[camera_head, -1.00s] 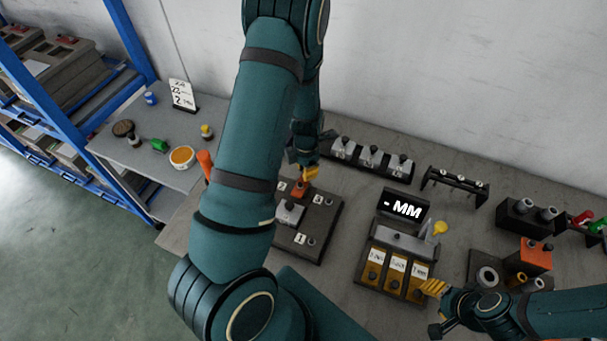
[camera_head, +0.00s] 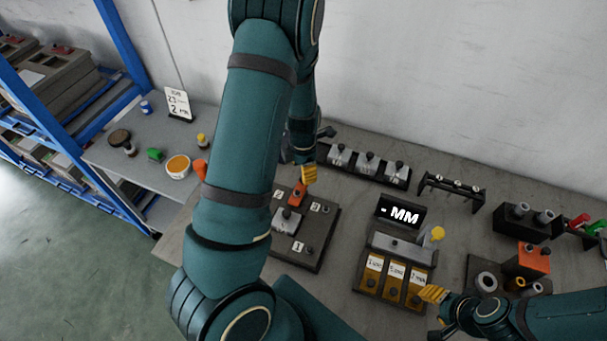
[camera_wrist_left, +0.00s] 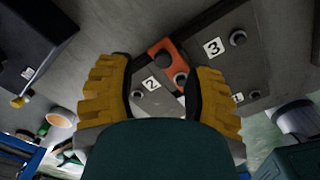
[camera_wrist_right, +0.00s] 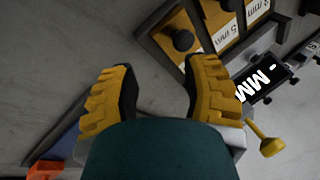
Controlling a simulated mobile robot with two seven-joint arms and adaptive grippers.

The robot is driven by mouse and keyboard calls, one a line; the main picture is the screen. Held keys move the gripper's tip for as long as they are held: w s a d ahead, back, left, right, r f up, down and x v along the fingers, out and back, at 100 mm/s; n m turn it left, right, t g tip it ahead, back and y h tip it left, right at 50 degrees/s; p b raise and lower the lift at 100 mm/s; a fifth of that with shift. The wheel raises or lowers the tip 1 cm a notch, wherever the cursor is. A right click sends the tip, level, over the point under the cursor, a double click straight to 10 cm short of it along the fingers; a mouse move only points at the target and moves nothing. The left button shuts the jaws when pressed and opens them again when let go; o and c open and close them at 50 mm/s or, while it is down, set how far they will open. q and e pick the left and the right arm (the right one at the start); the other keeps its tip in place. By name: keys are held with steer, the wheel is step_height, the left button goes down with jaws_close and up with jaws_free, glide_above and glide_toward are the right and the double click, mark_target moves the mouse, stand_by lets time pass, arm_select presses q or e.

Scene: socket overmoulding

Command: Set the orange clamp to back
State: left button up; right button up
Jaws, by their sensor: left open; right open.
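The orange clamp (camera_head: 297,194) sits on a dark fixture plate (camera_head: 313,248) with numbered labels 1, 2 and 3, beside a light metal block (camera_head: 287,220). In the left wrist view the clamp (camera_wrist_left: 163,55) shows between labels 2 and 3, with a dark knob at its end. My left gripper (camera_head: 309,174) is above the clamp's far end. Its yellow fingers (camera_wrist_left: 160,95) are spread on both sides of the clamp, with a gap; contact cannot be told. My right gripper (camera_head: 432,293) is open and empty near the gauge-block box. In its own view its fingers (camera_wrist_right: 158,80) are apart.
A display reading "- MM" (camera_head: 402,212) and a box with labelled drawers (camera_head: 370,282) stand right of the fixture. A rack of metal blocks (camera_head: 367,166) stands behind. An orange block (camera_head: 533,259) is at right. My left arm hides the fixture's left side.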

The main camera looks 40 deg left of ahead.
arm_select(q)
step_height(320, 180, up, 9)
steer(key=shift+f, duration=0.2)
steer(key=shift+f, duration=0.1)
stand_by(0.5)
